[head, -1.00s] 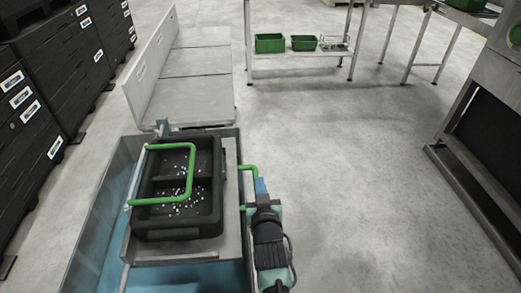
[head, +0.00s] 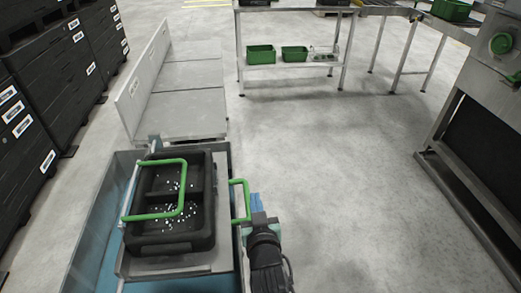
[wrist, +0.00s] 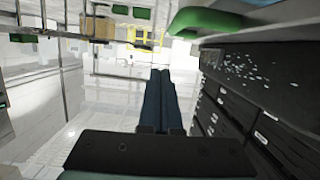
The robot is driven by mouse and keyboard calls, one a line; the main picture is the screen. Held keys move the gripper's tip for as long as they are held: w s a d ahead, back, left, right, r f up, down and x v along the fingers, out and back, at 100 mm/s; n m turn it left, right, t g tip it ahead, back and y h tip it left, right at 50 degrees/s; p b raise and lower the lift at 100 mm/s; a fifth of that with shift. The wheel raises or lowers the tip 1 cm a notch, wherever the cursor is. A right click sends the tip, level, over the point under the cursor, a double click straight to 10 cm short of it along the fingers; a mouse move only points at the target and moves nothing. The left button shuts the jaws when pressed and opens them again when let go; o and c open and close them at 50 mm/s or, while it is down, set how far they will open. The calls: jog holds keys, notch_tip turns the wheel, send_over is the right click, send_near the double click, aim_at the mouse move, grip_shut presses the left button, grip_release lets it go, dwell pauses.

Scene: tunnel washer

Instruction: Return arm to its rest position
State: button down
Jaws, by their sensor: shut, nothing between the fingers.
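My gripper (head: 257,202) is low in the middle of the head view, beside the right wall of a blue-lined tank (head: 101,235). In the wrist view its two dark blue fingers (wrist: 160,74) lie together, shut, with nothing between them. A black divided crate (head: 170,240) with white bits in it sits over the tank, left of my gripper. A green bar handle (head: 158,215) crosses the crate. Another green bar (head: 246,200) stands close to my gripper; I cannot tell whether they touch.
Stacked black crates (head: 35,110) line the left side. A steel table (head: 290,85) with green bins (head: 260,54) on its lower shelf stands at the back. A grey machine (head: 470,110) stands at the right. The concrete floor (head: 340,180) between is clear.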

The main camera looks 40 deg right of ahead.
jog(key=shift+v, duration=2.6)
jog(key=shift+s+d, duration=0.1)
jog(key=shift+d, duration=0.05)
jog(key=w+a+r+n+t+y, duration=0.1)
jog(key=w+a+r+t, duration=0.2)
jog(key=r, duration=0.7)
jog(key=w+a+r+t, duration=0.25)
jog(key=a+r, duration=0.25)
jog(key=r, duration=0.4)
jog(key=w+a+r+n+t+y, duration=0.1)
jog(key=w+a+r+t, duration=0.15)
jog(key=r, duration=0.75)
jog(key=s+a+r+n+t+y, duration=0.1)
jog(key=s+a+r, duration=0.3)
jog(key=r, duration=0.5)
jog(key=s+a+r+n+t+y, duration=0.2)
jog(key=s+a+r+t+y, duration=0.1)
jog(key=a+r, duration=0.4)
jog(key=s+a+r+n+t+y, duration=0.1)
jog(key=s+a+r, duration=0.4)
jog(key=r, duration=0.5)
jog(key=shift+a+r+t+y, duration=0.4)
jog(key=shift+a+t+y, duration=0.15)
jog(key=shift+t+y, duration=0.4)
